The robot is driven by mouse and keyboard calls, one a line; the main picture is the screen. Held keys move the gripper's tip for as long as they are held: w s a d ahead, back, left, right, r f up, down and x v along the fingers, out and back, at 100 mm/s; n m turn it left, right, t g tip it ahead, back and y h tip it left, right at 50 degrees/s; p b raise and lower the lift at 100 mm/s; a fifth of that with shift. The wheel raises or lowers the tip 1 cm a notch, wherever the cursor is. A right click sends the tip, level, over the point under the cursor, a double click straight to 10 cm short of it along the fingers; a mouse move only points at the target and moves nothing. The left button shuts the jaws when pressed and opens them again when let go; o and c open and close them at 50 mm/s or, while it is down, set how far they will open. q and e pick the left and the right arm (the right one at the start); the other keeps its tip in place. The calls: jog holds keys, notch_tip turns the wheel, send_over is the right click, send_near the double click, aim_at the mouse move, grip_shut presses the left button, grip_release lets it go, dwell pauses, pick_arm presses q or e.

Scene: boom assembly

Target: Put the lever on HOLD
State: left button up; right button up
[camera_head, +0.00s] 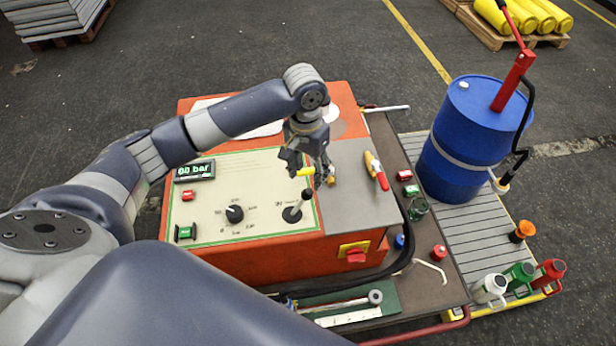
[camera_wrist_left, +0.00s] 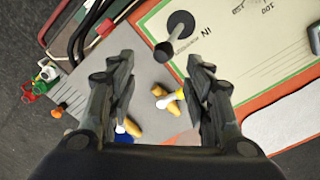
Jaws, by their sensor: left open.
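In the left wrist view the lever (camera_wrist_left: 173,41) is beyond the fingertips, near the lettering "IN". I cannot read HOLD in either view. My left gripper (camera_head: 308,170) is open above the panel's right edge, behind the lever and apart from it. In the wrist view the left gripper (camera_wrist_left: 160,68) has nothing held between its fingers. My right gripper is not in view.
Small yellow-orange pieces (camera_wrist_left: 168,100) lie on the grey plate below the gripper. A black knob (camera_head: 235,214) and a "60 bar" display (camera_head: 194,171) are on the panel. A red-and-yellow tool (camera_head: 376,171) lies right of the gripper; a blue drum (camera_head: 473,135) stands farther right.

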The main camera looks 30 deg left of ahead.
aim_at(307, 190)
pick_arm(q)
jog(key=shift+w+a+r, duration=0.1)
jog(key=shift+w+a, duration=0.2)
jog(key=shift+a, duration=0.05)
jog(key=shift+f, duration=0.3)
jog(key=f, duration=0.3)
jog(key=f+p, duration=0.1)
jog(key=f, duration=0.1)
jog(key=shift+s+d+f, duration=0.25)
jog(key=shift+s, duration=0.1)
jog(key=f, duration=0.3)
jog(key=shift+w+f, duration=0.2)
jog(key=shift+f, duration=0.4)
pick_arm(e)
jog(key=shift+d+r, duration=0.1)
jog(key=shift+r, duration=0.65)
pick_arm(q)
jog(key=shift+c, duration=0.5)
